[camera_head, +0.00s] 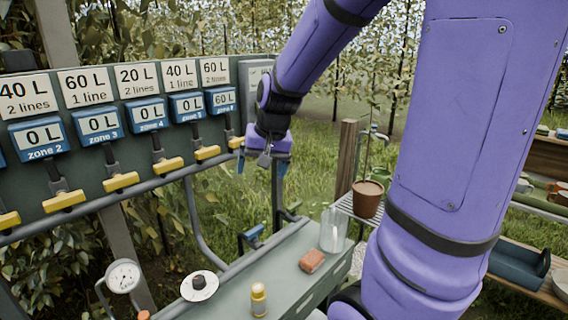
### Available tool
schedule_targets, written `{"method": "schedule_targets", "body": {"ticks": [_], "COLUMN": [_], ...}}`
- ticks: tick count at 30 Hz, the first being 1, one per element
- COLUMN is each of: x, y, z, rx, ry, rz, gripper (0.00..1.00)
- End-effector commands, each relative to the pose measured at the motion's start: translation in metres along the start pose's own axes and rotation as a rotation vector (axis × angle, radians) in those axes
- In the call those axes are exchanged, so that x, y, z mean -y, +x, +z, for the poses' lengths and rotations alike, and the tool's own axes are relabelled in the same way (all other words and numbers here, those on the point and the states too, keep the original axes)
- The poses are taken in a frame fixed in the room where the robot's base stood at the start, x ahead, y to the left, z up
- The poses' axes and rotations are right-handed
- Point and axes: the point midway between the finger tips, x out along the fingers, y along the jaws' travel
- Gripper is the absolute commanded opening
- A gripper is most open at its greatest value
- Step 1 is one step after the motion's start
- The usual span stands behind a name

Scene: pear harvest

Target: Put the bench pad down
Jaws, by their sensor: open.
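My gripper (262,166) hangs in front of the right end of the valve board, above the grey-green bench (228,299). Its blue-tipped fingers point down and stand apart. I see no pad held between them. No thing in view is clearly the bench pad. On the bench lie a reddish-brown block (312,260) and a white disc (199,291) with a dark knob on it. Both are below my gripper and apart from it. My own arm hides part of the bench's right side.
The valve board (170,140) carries yellow handles and blue displays reading 0 L, with the rightmost reading 60 L. A yellow bottle (259,300), a clear bottle (333,228) and a round gauge (123,276) stand around the bench. A potted plant (367,200) is beyond.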

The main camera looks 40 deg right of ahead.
Motion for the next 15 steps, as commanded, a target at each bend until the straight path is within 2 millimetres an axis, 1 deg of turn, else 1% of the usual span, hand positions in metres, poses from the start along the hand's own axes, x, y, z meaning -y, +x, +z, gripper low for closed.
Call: {"method": "schedule_targets", "body": {"ticks": [1, 6, 11, 15], "x": [0.006, 0.018, 0.019, 0.015], "y": [-0.015, -0.056, -0.088, -0.11], "z": [0.013, 0.053, 0.093, 0.126], "rx": [-0.016, -0.053, -0.095, -0.133], "ry": [-0.05, -0.208, -0.35, -0.462], "rz": [-0.008, -0.018, -0.017, -0.009], "gripper": [0.89, 0.89, 0.89, 0.89]}}
